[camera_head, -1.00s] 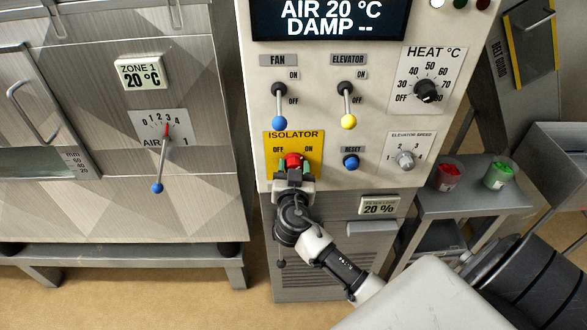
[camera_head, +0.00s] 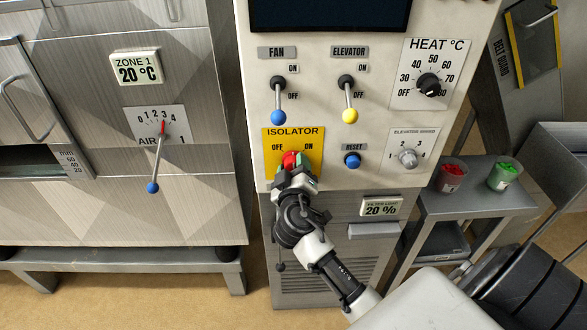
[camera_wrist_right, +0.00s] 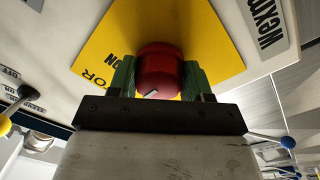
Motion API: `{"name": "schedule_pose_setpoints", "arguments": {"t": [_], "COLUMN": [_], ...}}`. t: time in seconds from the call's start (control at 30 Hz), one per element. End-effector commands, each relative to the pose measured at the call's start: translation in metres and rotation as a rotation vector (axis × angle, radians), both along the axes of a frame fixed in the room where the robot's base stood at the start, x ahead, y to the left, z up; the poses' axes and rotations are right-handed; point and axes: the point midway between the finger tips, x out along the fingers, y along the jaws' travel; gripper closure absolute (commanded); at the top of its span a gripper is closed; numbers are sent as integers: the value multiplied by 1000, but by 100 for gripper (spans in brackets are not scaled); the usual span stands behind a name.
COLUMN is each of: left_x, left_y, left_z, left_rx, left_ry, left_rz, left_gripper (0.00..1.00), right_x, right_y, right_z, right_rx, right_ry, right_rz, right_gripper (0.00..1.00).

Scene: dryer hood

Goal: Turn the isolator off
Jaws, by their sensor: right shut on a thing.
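The isolator is a red rotary knob (camera_head: 289,159) on a yellow plate (camera_head: 270,170) marked OFF at left and ON at right, low on the control panel. My right gripper (camera_head: 294,161) is shut on the knob from below, its green-padded fingers on either side. The right wrist view shows the red knob (camera_wrist_right: 160,68) between the fingers, with a short pale mark on its face. The gripper is tilted and hides part of the knob in the head view. My left gripper is not in view.
The display (camera_head: 330,12) at the top is dark. Fan lever (camera_head: 278,115), elevator lever (camera_head: 350,114) and reset button (camera_head: 352,160) are close by. A cart (camera_head: 470,200) with a red tub and a green tub stands at the right.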

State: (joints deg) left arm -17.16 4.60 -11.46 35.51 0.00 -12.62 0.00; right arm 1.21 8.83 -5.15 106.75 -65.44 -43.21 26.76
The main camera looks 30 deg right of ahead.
Motion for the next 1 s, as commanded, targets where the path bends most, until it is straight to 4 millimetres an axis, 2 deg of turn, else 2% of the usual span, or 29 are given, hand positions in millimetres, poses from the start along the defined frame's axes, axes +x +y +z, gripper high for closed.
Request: {"name": "schedule_pose_setpoints", "arguments": {"t": [0.6,1.0], "left_x": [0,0], "left_y": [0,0], "left_z": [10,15], "left_rx": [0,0], "left_ry": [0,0], "left_rz": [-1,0], "left_gripper": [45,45], "right_x": [-1,-1], "right_y": [-1,-1], "right_z": [2,1], "right_rx": [-470,-628], "right_ry": [289,386], "right_rz": [-1,0], "right_gripper": [74,74]}}
